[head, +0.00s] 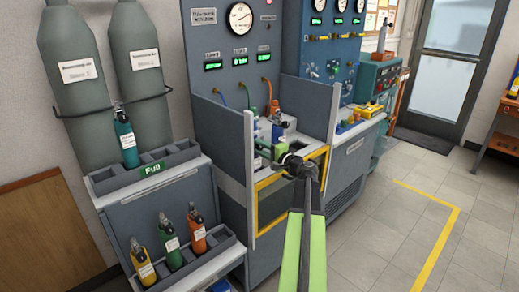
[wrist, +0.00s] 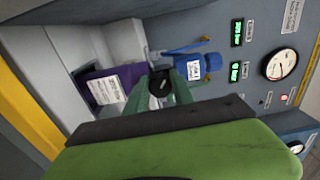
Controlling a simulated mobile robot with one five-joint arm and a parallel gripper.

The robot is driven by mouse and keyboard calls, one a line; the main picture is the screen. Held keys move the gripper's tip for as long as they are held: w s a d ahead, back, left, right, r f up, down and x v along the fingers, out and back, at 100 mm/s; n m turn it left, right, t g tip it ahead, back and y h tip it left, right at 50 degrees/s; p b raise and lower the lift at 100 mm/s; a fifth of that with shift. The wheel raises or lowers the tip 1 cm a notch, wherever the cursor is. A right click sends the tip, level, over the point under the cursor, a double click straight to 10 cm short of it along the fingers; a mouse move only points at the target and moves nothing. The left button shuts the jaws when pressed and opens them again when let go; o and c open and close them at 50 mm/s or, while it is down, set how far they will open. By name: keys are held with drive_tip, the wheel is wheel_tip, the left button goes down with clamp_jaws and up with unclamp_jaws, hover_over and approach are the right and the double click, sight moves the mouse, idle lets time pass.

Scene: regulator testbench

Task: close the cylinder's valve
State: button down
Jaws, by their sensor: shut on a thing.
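My gripper (head: 277,147) reaches into the middle bay of the testbench. In the wrist view its dark green fingers (wrist: 163,95) are shut around a round black valve knob (wrist: 160,84). A purple body with a white label (wrist: 110,86) lies just left of the knob, and a blue one with a white label (wrist: 196,67) lies to its right. I cannot tell for certain which of them the knob belongs to. In the head view the gripper and arm hide much of the bay.
A yellow-edged frame (head: 255,205) and low side walls border the bay. At left a rack marked Full (head: 150,168) holds a teal cylinder (head: 126,138); several coloured cylinders stand below. Gauges (head: 240,18) are on the panel behind. The floor at right (head: 410,195) is clear.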

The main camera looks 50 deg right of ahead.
drive_tip(key=m, duration=0.5)
drive_tip(key=shift+m, duration=0.3)
drive_tip(key=m, duration=0.4)
drive_tip(key=shift+m, duration=0.6)
drive_tip(key=c, duration=1.1)
unclamp_jaws()
drive_tip(key=s, duration=1.1)
drive_tip(key=s+a, duration=0.1)
drive_tip(key=s, duration=0.5)
drive_tip(key=shift+s, duration=0.2)
